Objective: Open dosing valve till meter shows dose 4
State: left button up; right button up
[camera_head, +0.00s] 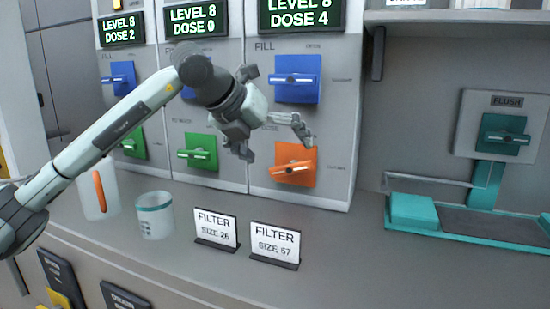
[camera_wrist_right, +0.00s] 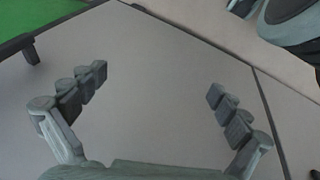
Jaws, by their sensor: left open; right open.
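Three meters hang above the panels. The left meter (camera_head: 123,30) reads level 8, dose 2, the middle meter (camera_head: 196,21) level 8, dose 0, and the right meter (camera_head: 301,13) level 8, dose 4. Under the right meter are a blue valve (camera_head: 297,92) with a level handle and an orange valve (camera_head: 292,166) with a slightly tilted handle. The middle column has a green valve (camera_head: 199,152). My left gripper (camera_head: 277,141) is open and empty in front of the right column, near the orange valve; contact is unclear. My right gripper (camera_wrist_right: 150,90) is open and empty.
A container (camera_head: 154,222) with a teal rim and another with an orange piece stand on the counter. A teal flush valve (camera_head: 502,135) is at the right. Bare counter lies between.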

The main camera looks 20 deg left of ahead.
aim_at(289, 165)
pick_arm(q)
jog(key=shift+w+a+f, duration=0.4)
jog(key=shift+w+f, duration=0.05)
jog(key=shift+f, duration=0.05)
jog(key=x, duration=0.7)
jog(key=shift+a+r, duration=0.1)
jog(key=shift+a, duration=0.05)
pick_arm(e)
jog(key=shift+w+f, duration=0.3)
jog(key=shift+f, duration=0.4)
pick_arm(q)
jog(key=shift+c, duration=0.6)
pick_arm(e)
jog(key=shift+a, duration=0.1)
pick_arm(q)
jog(key=c, duration=0.9)
jog(key=shift+m+y, duration=0.3)
jog(key=shift+y, duration=0.4)
jog(key=shift+m+y, duration=0.4)
jog(key=shift+y, duration=0.4)
jog(key=o, duration=1)
pick_arm(e)
jog(key=shift+v, duration=1)
jog(key=shift+s+d, duration=0.1)
jog(key=shift+d, duration=0.1)
